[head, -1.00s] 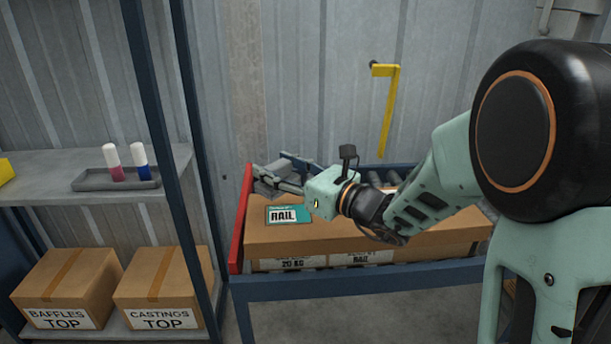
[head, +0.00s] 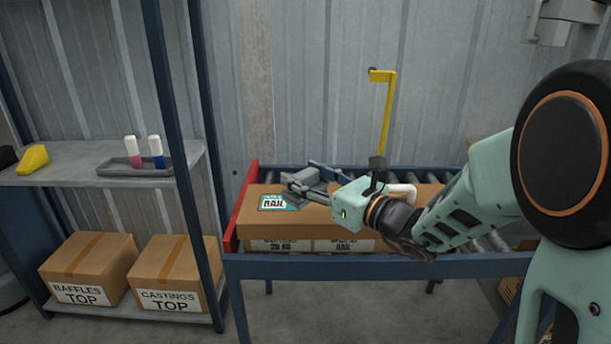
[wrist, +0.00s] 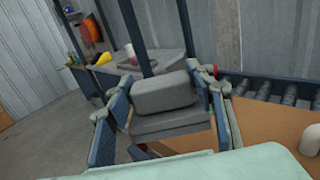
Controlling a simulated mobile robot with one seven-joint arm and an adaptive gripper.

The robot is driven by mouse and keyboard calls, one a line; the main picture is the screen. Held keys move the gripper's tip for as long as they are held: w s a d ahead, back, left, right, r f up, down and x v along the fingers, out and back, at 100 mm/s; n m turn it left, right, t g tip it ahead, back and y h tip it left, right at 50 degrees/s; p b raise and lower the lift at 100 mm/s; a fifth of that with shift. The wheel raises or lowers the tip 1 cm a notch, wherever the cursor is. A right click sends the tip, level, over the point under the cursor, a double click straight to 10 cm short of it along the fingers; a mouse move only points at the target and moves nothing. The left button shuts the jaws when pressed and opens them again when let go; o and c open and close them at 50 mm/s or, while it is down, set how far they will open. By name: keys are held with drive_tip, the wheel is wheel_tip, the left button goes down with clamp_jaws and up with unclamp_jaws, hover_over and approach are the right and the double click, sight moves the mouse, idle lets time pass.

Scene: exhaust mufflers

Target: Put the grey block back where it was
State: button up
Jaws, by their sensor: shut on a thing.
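The grey block (head: 305,177) is between the fingers of my gripper (head: 299,174), above the left part of a long cardboard carton (head: 350,213). In the wrist view the block (wrist: 165,92) sits between the two blue-grey fingers, with a flatter grey slab (wrist: 170,127) just below it. I cannot tell whether the slab is part of the block or separate, nor whether it touches the carton. My gripper is shut on the block. The green RAIL label (head: 276,203) on the carton shows beside it.
The carton lies on a blue-framed roller conveyor (head: 400,263) with a red end plate (head: 240,207). A white rounded object (head: 401,190) is on the carton, right of the gripper. Left stands a shelf (head: 70,177) with a grey marker tray (head: 134,168); a yellow bracket (head: 384,110) rises behind.

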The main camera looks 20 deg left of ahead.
drive_tip(key=shift+s+d, duration=0.1)
drive_tip(key=shift+d, duration=0.2)
drive_tip(key=s+d+f, duration=0.1)
drive_tip(key=d+f, duration=0.4)
drive_tip(key=d, duration=0.5)
drive_tip(key=s+d+f+t, duration=0.1)
drive_tip(key=s+d+f, duration=0.1)
drive_tip(key=d+f, duration=0.4)
drive_tip(key=s+d+f+m, duration=0.1)
drive_tip(key=d+f, duration=0.4)
drive_tip(key=d, duration=0.9)
drive_tip(key=shift+s+d+f+h, duration=0.2)
drive_tip(key=shift+s+f+h, duration=0.2)
drive_tip(key=shift+s, duration=0.25)
drive_tip(key=shift+d, duration=0.1)
